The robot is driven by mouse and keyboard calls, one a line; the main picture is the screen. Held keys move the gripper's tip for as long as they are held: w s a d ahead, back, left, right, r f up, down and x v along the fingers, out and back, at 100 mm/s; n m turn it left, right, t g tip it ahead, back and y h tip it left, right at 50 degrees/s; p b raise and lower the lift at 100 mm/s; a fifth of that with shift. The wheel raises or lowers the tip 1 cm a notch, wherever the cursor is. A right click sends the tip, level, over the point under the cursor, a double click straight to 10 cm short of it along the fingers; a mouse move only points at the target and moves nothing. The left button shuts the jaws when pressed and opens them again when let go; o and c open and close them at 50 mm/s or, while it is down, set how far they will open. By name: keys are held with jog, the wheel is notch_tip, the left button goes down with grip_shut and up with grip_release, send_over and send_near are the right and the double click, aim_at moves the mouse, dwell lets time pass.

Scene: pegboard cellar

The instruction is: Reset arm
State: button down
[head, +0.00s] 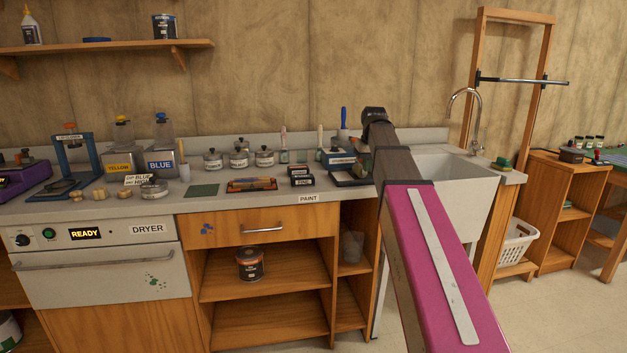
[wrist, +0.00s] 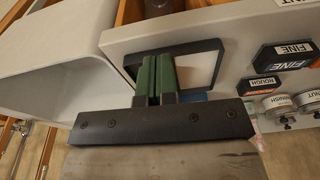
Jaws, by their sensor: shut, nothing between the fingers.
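My gripper (head: 364,163) is at the end of my arm, which reaches over the counter just left of the sink in the head view. In the wrist view my gripper (wrist: 156,62) shows two green fingers lying together, with nothing between them. Its fingertips point down over a dark-rimmed tray (wrist: 218,70) with a pale inside. I cannot tell whether they touch it. The same tray (head: 350,183) is partly hidden by my arm in the head view.
The white sink (head: 455,185) is right of my gripper. Boxes marked FINE (wrist: 286,56) and ROUGH (wrist: 265,85) and several jars sit beside the tray. A drying tray of tools (head: 252,184) and the counter edge are at left. Open floor lies at lower right.

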jog(key=s+f+g, duration=0.1)
jog(key=s+f, duration=0.4)
jog(key=f, duration=0.7)
jog(key=s+f, duration=0.4)
jog(key=f, duration=0.7)
jog(key=s+f+m+g, duration=0.1)
jog(key=s+f, duration=1.4)
jog(key=f, duration=0.3)
jog(key=shift+s+m, duration=0.4)
